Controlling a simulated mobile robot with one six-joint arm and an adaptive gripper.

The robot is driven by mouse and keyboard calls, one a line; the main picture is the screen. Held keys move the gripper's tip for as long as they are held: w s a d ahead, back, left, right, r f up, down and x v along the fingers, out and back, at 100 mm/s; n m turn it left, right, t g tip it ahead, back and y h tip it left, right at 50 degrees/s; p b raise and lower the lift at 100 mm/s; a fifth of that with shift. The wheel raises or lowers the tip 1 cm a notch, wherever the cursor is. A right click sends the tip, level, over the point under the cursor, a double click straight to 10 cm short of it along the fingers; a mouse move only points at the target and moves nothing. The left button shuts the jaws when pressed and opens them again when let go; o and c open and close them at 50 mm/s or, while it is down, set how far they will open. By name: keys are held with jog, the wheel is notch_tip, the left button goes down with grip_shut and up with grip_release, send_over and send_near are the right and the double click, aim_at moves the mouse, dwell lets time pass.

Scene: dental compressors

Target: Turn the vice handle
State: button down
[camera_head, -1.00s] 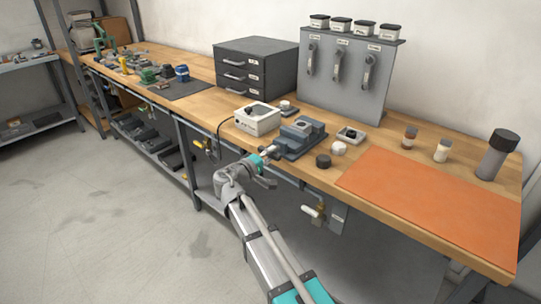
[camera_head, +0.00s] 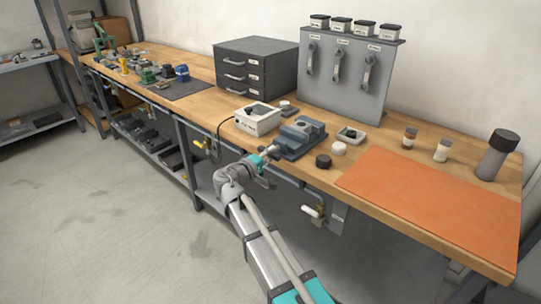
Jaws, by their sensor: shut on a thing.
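The grey-blue vice (camera_head: 301,137) stands near the front edge of the wooden workbench, in the middle of the view. Its handle end points towards the front left, where my gripper (camera_head: 268,152) is. My gripper is shut on the vice handle, just in front of the vice body. The handle is small here and mostly hidden by the fingers, so its angle cannot be told.
A white box with a dark knob (camera_head: 257,119) stands close left of the vice. A black round cap (camera_head: 323,161), a white cap (camera_head: 339,148) and a small tray (camera_head: 350,135) lie to its right. An orange mat (camera_head: 435,200) covers the bench's right. Valves (camera_head: 315,212) hang below the front edge.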

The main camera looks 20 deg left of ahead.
jog(key=c, duration=0.5)
grip_release()
jog(key=shift+s, duration=0.15)
jog(key=v, duration=1.1)
jog(key=shift+s+a, duration=0.2)
jog(key=shift+s, duration=0.1)
